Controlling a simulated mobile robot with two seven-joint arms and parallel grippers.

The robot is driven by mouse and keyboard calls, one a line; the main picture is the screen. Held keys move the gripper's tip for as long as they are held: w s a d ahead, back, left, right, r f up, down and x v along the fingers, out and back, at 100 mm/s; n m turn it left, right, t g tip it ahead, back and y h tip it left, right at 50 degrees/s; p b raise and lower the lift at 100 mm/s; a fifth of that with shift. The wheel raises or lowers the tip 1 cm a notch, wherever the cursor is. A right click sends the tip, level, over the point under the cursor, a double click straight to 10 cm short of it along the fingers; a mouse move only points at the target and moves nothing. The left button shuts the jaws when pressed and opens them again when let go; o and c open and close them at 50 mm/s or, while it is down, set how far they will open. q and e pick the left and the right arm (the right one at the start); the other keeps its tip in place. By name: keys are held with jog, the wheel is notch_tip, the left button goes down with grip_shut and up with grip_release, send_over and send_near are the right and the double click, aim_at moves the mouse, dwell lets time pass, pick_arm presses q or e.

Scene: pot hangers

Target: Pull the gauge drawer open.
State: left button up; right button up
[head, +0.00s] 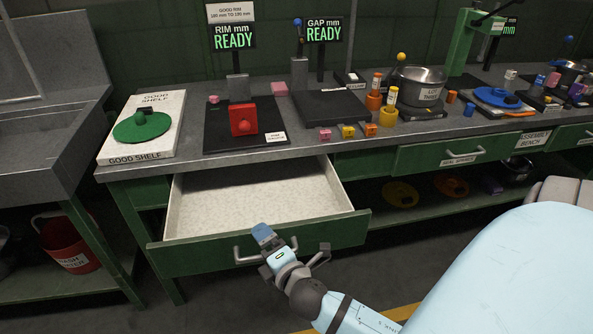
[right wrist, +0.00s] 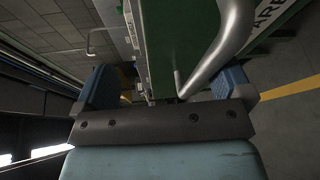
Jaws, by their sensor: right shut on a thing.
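The green-fronted drawer (head: 340,232) under the left part of the bench stands well out. Its pale, speckled inside is open to view and looks empty. Its metal handle (head: 240,258) is partly hidden by my right gripper (head: 270,243), which is shut on it. In the right wrist view, the handle (right wrist: 226,45) runs between the blue fingers of the right gripper (right wrist: 165,85). My left gripper is not in view.
The bench above holds a good shelf board (head: 165,110) with a green lid (head: 142,127), a red block (head: 243,120) on a black plate, and a steel pot (head: 420,85). A closed drawer (head: 425,155) is to the right. A red bucket (head: 70,245) stands at left.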

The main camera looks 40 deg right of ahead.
jog(key=shift+f+b+v, duration=0.2)
jog(key=shift+b+v, duration=0.6)
jog(key=shift+v, duration=1.25)
jog(key=c, duration=0.3)
jog(key=shift+s+f+b, duration=0.2)
jog(key=shift+s+b, duration=0.2)
jog(key=shift+s, duration=0.5)
jog(key=shift+c, duration=0.9)
jog(key=shift+s+a+f+b, duration=0.15)
jog(key=shift+s+b, duration=0.15)
jog(key=shift+s, duration=0.25)
jog(key=shift+c, duration=0.4)
jog(key=shift+s+a+f+b, duration=0.1)
jog(key=shift+s+f+b, duration=0.1)
jog(key=shift+s+b, duration=0.55)
jog(key=shift+c, duration=0.8)
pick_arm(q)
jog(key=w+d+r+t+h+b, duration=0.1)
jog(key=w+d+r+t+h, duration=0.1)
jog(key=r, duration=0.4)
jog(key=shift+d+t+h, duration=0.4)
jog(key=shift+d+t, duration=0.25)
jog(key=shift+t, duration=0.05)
pick_arm(e)
jog(key=s, duration=0.3)
jog(key=shift+s+a+f, duration=0.15)
jog(key=shift+a+f, duration=0.1)
jog(key=shift+a, duration=0.05)
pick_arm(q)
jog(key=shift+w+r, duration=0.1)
